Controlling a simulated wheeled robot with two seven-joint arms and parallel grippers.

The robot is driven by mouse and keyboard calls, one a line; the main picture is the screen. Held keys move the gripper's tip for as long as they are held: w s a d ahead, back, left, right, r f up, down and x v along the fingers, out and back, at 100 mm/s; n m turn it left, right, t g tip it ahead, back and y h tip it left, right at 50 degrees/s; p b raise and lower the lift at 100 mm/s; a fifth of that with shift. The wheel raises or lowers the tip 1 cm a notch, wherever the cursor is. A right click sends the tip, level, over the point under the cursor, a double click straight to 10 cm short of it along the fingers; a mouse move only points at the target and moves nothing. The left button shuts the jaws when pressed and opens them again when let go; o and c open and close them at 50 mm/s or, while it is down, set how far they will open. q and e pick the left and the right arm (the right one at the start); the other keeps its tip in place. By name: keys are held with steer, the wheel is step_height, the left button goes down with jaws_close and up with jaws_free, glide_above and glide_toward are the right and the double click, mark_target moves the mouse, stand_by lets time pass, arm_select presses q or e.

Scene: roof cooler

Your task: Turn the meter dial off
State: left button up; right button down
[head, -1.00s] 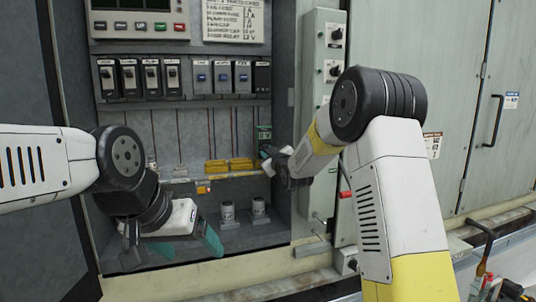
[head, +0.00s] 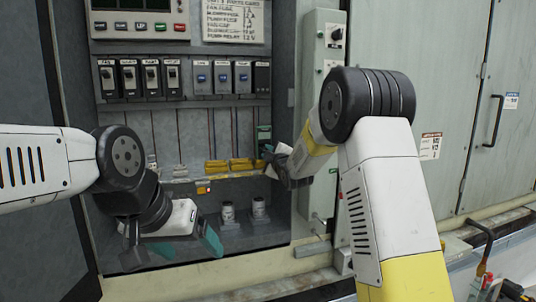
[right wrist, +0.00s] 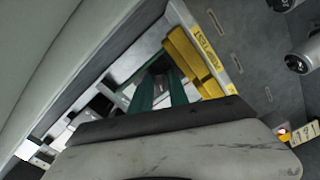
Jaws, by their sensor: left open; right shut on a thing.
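The meter (head: 264,134) is a small dark green box with a dark front. It stands at the right inner side of the open grey cabinet, right of the yellow terminal blocks. My right gripper (head: 268,156) is at the meter's lower front, shut on what appears to be its dial. The dial is hidden by the fingertips, so its setting cannot be read. In the right wrist view the green fingers (right wrist: 163,92) close together, right beside a yellow block. My left gripper (head: 172,248) is open and empty, low at the front left of the cabinet.
Yellow labelled blocks (head: 228,166) sit close to my right fingers. Breakers (head: 150,78) line the row above, below a panel with buttons (head: 140,26). Two small cylinders (head: 258,208) stand on the cabinet floor. The cabinet's right edge (head: 308,90) is near my right forearm.

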stand_by(0.3)
steer(key=c, duration=1.3)
jaws_free()
steer(key=shift+f, duration=0.1)
steer(key=shift+o, duration=0.2)
